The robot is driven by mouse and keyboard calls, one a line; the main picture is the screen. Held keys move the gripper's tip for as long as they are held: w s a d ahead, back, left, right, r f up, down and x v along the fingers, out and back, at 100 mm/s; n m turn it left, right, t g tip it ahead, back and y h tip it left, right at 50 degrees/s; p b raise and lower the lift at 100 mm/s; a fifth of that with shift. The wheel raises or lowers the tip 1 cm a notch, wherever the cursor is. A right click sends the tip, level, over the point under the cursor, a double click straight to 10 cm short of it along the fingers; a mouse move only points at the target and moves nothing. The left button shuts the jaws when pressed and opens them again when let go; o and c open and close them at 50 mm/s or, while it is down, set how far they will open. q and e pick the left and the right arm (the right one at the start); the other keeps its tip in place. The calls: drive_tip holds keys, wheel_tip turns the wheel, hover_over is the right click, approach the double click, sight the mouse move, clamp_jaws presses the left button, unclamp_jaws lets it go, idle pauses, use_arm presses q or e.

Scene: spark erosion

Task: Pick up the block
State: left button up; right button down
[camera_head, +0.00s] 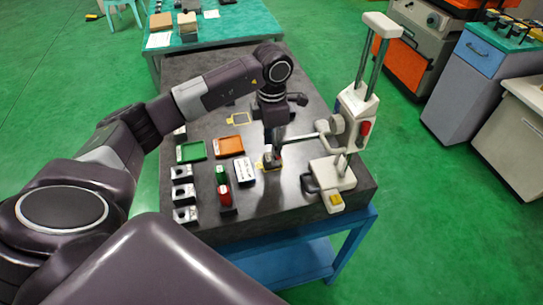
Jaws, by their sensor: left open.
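My left arm reaches in from the left over the dark table. Its gripper (274,152) points straight down near the middle of the table. It is open, though its fingers are small and partly hidden in this view. My right gripper is not in view.
A white height gauge stand (342,178) stands close to the right of the gripper. A green tray (191,151), an orange tray (229,146), a white box (244,171) and several metal blocks (183,193) lie to the left.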

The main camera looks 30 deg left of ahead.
use_arm(q)
drive_tip(key=shift+a+f+p, duration=0.1)
drive_tip(key=shift+f+p, duration=0.35)
drive_tip(key=shift+f, duration=1.2)
clamp_jaws()
